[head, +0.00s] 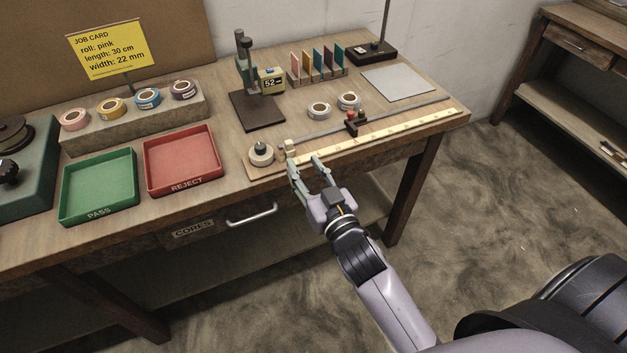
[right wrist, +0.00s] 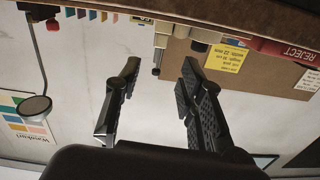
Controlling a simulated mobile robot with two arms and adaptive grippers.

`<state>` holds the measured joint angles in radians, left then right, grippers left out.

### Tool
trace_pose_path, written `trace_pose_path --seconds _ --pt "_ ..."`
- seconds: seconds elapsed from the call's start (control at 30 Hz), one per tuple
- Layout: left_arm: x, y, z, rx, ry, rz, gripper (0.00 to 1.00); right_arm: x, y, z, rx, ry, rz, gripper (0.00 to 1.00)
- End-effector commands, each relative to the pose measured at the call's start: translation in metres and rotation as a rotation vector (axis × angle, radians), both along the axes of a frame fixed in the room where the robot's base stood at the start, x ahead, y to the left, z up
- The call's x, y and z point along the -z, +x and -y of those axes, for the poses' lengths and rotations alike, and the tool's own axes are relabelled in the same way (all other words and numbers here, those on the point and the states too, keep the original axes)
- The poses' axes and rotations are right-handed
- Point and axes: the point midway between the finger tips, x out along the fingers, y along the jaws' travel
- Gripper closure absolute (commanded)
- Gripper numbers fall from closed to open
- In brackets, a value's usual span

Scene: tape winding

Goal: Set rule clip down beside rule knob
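The yellow rule (head: 400,126) lies along the bench's front edge, with a grey rail behind it. A small pale block (head: 290,148), which looks like the rule clip, stands at the rule's left end, beside a round pale piece with a dark top (head: 261,153). A dark slider with a red knob (head: 351,115), which may be the rule knob, sits farther right on the rail. My right gripper (head: 305,162) is open at the front edge, just in front of the pale block. It also shows in the right wrist view (right wrist: 156,85), fingers apart and empty. My left gripper is out of view.
The red REJECT tray (head: 183,183) and green PASS tray (head: 98,215) are at left. A dark-based stand with a gauge (head: 258,110) and two tape rolls (head: 319,111) lie behind the rail. A grey plate (head: 399,82) is at back right. A drawer handle (head: 251,217) juts out below.

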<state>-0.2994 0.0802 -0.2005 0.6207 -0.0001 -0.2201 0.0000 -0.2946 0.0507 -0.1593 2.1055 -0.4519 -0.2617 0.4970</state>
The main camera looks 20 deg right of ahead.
Motion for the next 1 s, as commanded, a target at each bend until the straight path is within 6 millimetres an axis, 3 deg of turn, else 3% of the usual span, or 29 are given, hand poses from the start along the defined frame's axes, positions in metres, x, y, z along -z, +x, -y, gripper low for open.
trace_pose_path --seconds 0.1,0.23,0.57,0.67,0.77,0.87,1.0 --pt "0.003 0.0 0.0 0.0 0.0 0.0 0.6 0.001 -0.021 0.001 0.001 0.001 -0.002 0.64" --pt "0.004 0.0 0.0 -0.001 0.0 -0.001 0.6 0.0 -0.034 0.002 0.0 0.001 0.0 0.64" --pt "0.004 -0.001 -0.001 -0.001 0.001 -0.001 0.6 0.0 -0.039 0.002 0.0 -0.001 0.0 0.64" --pt "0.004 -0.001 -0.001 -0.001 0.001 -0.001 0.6 0.016 -0.038 0.001 -0.004 -0.008 -0.03 0.64" --pt "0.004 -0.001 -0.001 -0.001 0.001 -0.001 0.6 0.069 -0.035 -0.003 -0.016 -0.025 -0.128 0.64" --pt "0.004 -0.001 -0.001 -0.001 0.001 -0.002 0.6 0.156 -0.042 -0.008 -0.038 -0.057 -0.29 0.64" --pt "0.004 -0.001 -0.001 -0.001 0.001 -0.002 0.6 0.293 -0.084 -0.007 -0.073 -0.107 -0.559 0.64"
